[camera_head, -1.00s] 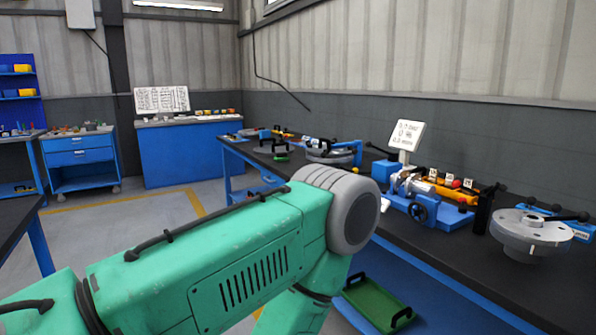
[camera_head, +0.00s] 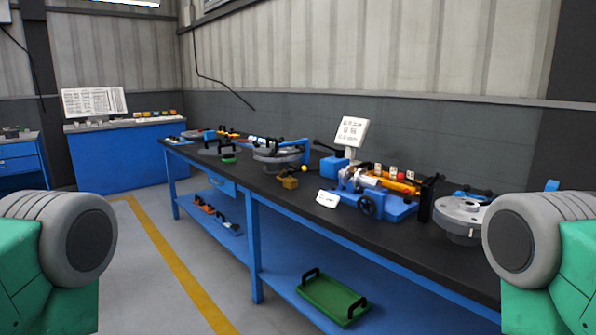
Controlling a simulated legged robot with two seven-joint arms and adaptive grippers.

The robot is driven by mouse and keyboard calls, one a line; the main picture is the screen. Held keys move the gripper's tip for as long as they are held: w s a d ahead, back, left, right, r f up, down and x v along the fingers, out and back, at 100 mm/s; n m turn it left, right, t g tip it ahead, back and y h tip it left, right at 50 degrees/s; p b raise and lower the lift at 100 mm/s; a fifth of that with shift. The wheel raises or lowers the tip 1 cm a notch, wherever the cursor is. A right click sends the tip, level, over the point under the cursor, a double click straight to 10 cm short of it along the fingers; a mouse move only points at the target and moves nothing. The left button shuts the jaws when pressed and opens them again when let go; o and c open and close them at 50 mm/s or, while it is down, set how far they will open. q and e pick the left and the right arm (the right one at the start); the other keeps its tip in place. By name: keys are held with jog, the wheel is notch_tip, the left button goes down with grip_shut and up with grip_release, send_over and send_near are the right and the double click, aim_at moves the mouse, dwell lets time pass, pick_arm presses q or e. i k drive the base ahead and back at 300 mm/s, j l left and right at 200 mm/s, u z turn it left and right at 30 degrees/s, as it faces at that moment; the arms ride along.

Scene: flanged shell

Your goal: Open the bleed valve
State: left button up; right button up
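I cannot make out for certain which part is the bleed valve. A blue-based fixture (camera_head: 396,206) with silver fittings and a yellow cylinder stands on the long black-topped bench. A small black handwheel (camera_head: 366,205) is on its front. A white display (camera_head: 351,132) on a post stands behind it. A round grey flanged part (camera_head: 460,214) sits at the right, partly hidden by my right arm. Only green and grey arm links of mine show at the left and right edges. Neither gripper is in view.
The bench (camera_head: 290,199) runs from back left to front right. Another flanged part (camera_head: 277,157) and a small brass-coloured block (camera_head: 289,183) are farther left on it. A green tray (camera_head: 333,299) lies on the lower shelf. The floor at left is clear.

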aim_at(304, 169)
jog(key=i+j+u, duration=0.3)
jog(key=i, duration=0.85)
jog(key=i+l+u, duration=0.15)
jog(key=i+u, duration=0.15)
jog(key=i, duration=0.85)
